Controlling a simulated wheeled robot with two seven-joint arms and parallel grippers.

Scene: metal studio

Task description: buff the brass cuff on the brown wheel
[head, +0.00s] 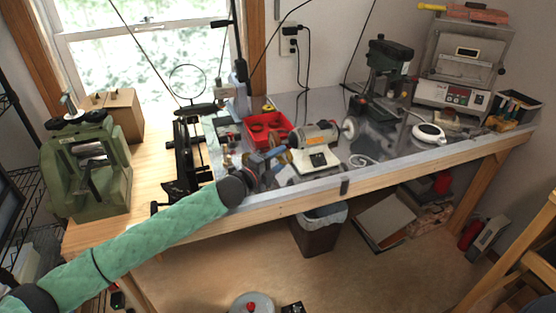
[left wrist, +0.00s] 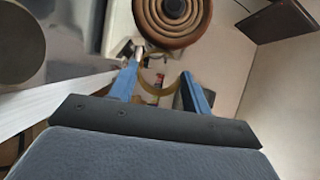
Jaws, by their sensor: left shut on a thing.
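The brown wheel (left wrist: 172,18), round with ridged rings, is at the top of the left wrist view. It belongs to the bench buffer (head: 318,134), whose white wheel (head: 348,128) is on the right side. My left gripper (left wrist: 162,72) has blue fingers and is shut on the brass cuff (left wrist: 158,90), a thin curved yellow-brown band. The cuff is just below the brown wheel's lower edge in that view; I cannot tell whether they touch. In the head view my left gripper (head: 262,168) is at the bench's front edge, left of the buffer. My right gripper is not in view.
A red tray (head: 267,129) stands behind the buffer. A green rolling mill (head: 86,167) stands at the left. A bin (head: 319,232) is under the bench (head: 385,172).

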